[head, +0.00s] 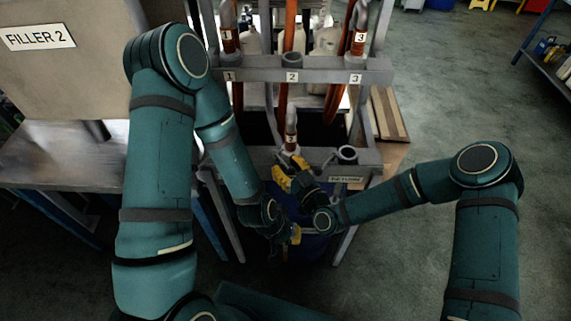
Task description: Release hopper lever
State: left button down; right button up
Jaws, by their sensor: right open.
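The hopper lever cannot be made out for certain; the parts around the frame's front bar (346,179) are small and partly covered by my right gripper. My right gripper (291,173), with yellow fingers, is open at the front bar, just below the hose end marked 2 (291,141). I cannot tell whether its fingers touch anything. My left gripper (289,236) is lower, in front of the blue drum (312,247) under the frame. Only part of its yellow fingers shows, and whether it is open or shut is unclear.
A grey ring-shaped holder (347,154) sits right of my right gripper. The FILLER 2 cabinet (75,75) stands at left. The floor at right is open.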

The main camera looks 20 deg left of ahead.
jog(key=shift+w+a, duration=0.15)
jog(key=shift+a, duration=0.1)
grip_shut()
